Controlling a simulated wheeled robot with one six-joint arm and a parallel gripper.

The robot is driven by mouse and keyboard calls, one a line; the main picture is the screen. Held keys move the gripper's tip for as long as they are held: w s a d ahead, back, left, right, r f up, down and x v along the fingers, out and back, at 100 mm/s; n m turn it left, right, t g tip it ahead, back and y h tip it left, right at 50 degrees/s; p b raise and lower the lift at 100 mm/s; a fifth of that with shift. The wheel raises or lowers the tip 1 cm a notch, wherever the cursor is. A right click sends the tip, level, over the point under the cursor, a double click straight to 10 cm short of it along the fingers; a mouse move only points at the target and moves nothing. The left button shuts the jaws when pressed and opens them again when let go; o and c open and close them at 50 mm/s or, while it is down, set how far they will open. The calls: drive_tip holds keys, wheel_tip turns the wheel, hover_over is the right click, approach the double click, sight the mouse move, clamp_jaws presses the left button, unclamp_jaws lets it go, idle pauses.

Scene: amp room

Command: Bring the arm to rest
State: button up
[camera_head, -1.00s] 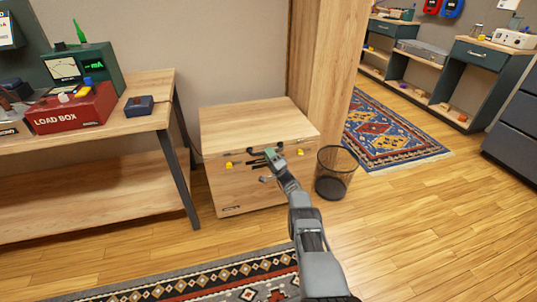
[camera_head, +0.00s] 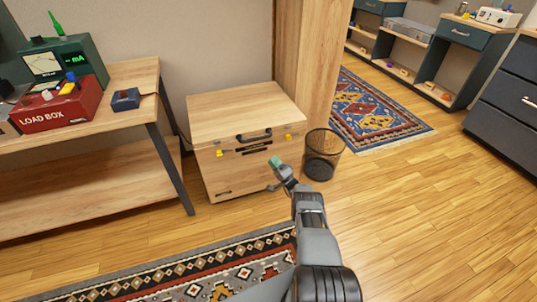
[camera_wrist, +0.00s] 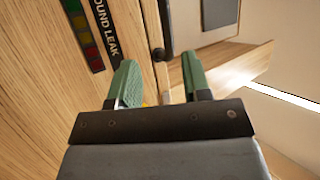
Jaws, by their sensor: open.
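My gripper (camera_head: 276,164) is in front of the wooden chest, low and to the right of its handle. In the wrist view its two green fingers (camera_wrist: 158,82) stand apart with nothing between them. My grey arm reaches up from the bottom of the head view and is bent at the wrist. The wooden chest (camera_head: 240,172) has a closed lid, a dark handle (camera_head: 254,135) and yellow latches on its front. Whether the gripper touches the chest cannot be told.
A wire waste basket (camera_head: 322,155) stands right of the chest, close to my gripper. A workbench (camera_head: 140,78) with a red load box (camera_head: 56,108) is on the left. A patterned rug (camera_head: 230,272) lies in front. Open floor (camera_head: 420,220) is at the right.

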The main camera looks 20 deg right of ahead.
drive_tip(key=shift+s+d+f, duration=0.15)
drive_tip(key=shift+s+f, duration=0.1)
drive_tip(key=shift+s, duration=0.1)
idle(0.4)
